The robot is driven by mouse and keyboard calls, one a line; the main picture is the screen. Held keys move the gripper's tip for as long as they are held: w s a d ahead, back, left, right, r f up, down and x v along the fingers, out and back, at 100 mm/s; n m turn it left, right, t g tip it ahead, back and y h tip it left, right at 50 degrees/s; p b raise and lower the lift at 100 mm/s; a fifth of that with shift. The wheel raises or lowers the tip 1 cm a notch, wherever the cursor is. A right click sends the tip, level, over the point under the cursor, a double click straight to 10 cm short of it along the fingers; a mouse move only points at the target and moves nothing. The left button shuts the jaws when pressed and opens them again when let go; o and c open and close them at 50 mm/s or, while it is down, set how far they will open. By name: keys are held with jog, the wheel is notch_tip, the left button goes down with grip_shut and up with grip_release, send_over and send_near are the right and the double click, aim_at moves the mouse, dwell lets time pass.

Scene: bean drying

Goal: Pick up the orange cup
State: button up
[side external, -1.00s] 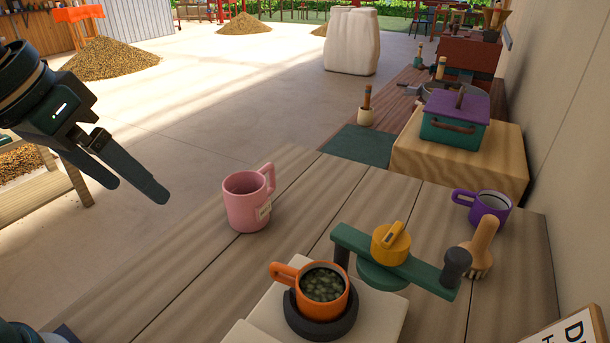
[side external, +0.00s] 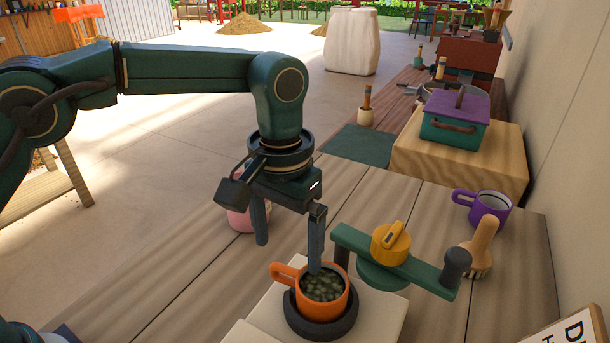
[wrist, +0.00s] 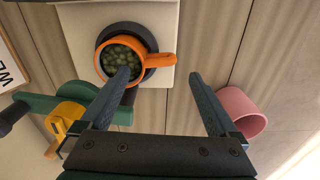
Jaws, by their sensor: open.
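The orange cup (side external: 332,308) stands upright in a dark ring (side external: 323,328) on a pale board, holding greenish beans, its handle to the left. It also shows in the wrist view (wrist: 146,88), with its handle to the right. My gripper (side external: 288,258) is open and points down above and just left of the cup. In the side view its right finger overlaps the cup's far rim. In the wrist view one finger overlaps the cup opening and the other stands well to the right of the handle. I cannot tell whether a finger touches the cup.
A pink mug (side external: 239,221) stands behind my gripper, partly hidden. A green bar with a yellow knob (side external: 391,243) is close right of the cup. A purple mug (side external: 488,209) and a wooden brush (side external: 480,250) are farther right. The table's left front is clear.

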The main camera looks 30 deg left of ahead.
aim_at(288, 268)
jog(key=shift+s+d+f, duration=0.15)
jog(key=shift+f, duration=2.45)
grip_shut()
jog(key=shift+r, duration=0.1)
jog(key=r, duration=0.4)
jog(key=shift+a+r, duration=0.2)
jog(key=shift+a, duration=0.1)
jog(key=a+r, duration=0.6)
jog(key=a, duration=0.5)
jog(key=shift+w+r, duration=0.25)
jog(key=shift+w, duration=0.05)
jog(key=shift+a, duration=0.1)
